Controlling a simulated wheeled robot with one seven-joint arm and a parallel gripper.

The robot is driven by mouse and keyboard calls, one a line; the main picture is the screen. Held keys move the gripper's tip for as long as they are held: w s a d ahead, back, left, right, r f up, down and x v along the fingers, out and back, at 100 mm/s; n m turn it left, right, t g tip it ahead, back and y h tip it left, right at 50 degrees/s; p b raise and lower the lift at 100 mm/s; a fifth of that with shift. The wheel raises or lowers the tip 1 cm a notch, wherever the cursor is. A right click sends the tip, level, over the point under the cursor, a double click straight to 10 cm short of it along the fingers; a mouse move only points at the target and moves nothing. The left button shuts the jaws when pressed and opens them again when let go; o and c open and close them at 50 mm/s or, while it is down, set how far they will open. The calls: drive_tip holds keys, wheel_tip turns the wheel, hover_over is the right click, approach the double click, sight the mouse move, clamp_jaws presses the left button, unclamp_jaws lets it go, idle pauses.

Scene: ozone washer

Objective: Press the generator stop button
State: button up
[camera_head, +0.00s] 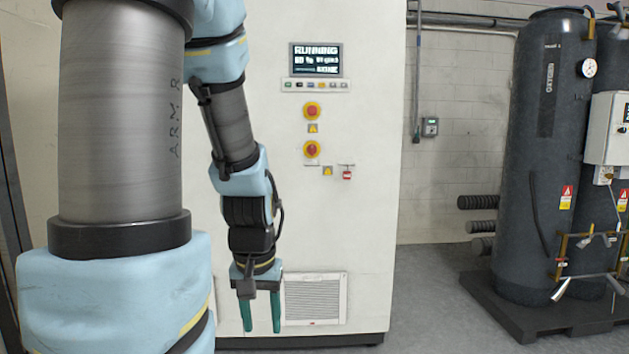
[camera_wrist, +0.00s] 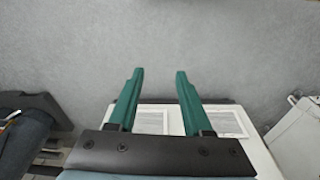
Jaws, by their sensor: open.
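A white cabinet (camera_head: 370,230) stands in front of me. Its lit screen (camera_head: 315,60) reads RUNNING, with a row of small buttons (camera_head: 316,85) under it. I cannot tell from labels which is the generator stop. My gripper (camera_head: 262,328) hangs pointing down, low and left of the buttons, its green fingers apart and empty. In the wrist view my gripper (camera_wrist: 156,76) is open above grey floor.
A vent grille (camera_head: 316,300) is low on the cabinet. Dark tanks (camera_head: 540,150) stand on a pallet (camera_head: 500,305) at right. Grey floor (camera_head: 435,290) is clear between.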

clamp_jaws()
idle(1.5)
